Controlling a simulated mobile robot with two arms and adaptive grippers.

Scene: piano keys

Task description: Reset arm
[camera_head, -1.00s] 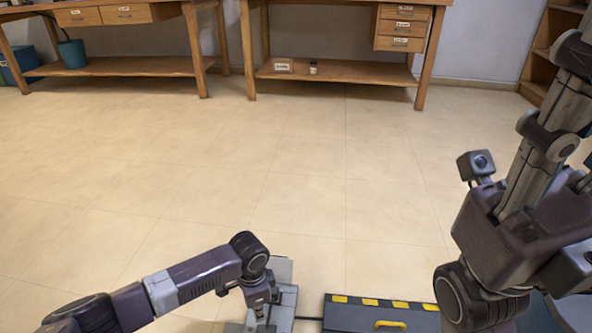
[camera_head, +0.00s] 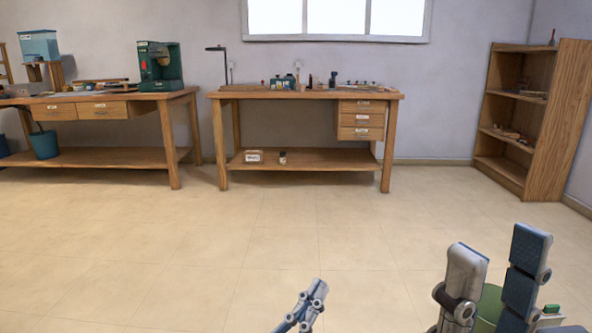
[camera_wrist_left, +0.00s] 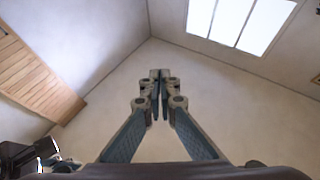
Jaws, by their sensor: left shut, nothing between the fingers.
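My left gripper (camera_head: 312,290) shows at the bottom middle of the head view, pointing up and to the right above the floor. In the left wrist view my left gripper (camera_wrist_left: 160,78) has its two fingertips together, with nothing between them, against a plain wall. My right gripper (camera_head: 500,255) is at the lower right of the head view, its two fingers upright and apart. I see nothing held between them. The rest of both arms is mostly below the frame. No piano keys are visible.
A workbench with drawers (camera_head: 306,95) stands at the back, another bench (camera_head: 120,157) at the left, and a wooden shelf (camera_head: 562,120) at the right. A green thing (camera_head: 490,304) is partly hidden behind my right gripper. The floor (camera_head: 250,235) between is clear.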

